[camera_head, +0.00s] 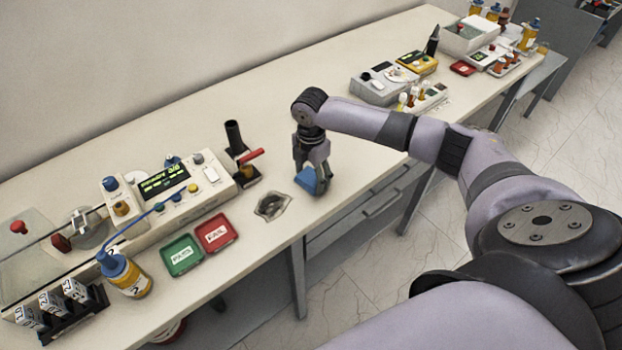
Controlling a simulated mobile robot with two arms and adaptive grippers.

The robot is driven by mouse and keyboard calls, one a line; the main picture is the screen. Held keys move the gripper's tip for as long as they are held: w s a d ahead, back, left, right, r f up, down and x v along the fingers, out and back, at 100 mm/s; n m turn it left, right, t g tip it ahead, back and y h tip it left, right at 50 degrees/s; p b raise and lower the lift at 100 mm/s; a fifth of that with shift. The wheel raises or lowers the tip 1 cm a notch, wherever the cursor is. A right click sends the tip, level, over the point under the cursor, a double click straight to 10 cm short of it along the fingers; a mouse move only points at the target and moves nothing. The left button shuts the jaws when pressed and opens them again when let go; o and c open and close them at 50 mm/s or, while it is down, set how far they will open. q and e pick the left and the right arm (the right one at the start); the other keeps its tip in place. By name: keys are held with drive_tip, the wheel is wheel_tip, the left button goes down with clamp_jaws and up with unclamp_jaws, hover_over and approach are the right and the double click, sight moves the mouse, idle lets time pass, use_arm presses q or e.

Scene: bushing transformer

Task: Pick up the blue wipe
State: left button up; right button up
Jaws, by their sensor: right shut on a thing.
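The blue wipe (306,179) is a small folded blue piece near the front edge of the bench. My right gripper (313,183) comes down over it from above and is shut on it, with the blue cloth showing between and to the left of the fingers. I cannot tell whether the wipe still touches the bench top. My left gripper is not in view.
On the bench (340,215), a grey crumpled patch (271,205) lies left of the wipe. Further left are a red tray (216,233), a green tray (182,255), a black holder with a red handle (244,165), a tester (165,200) and a yellow bottle (126,275). Instruments (385,82) stand right.

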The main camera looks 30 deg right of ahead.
sight(311, 177)
drive_tip(key=shift+c, duration=0.9)
drive_tip(key=shift+r, duration=0.65)
wheel_tip(311, 177, up, 19)
drive_tip(key=b, duration=0.3)
drive_tip(key=shift+f, duration=0.15)
drive_tip(key=o, duration=0.4)
drive_tip(key=c, duration=0.5)
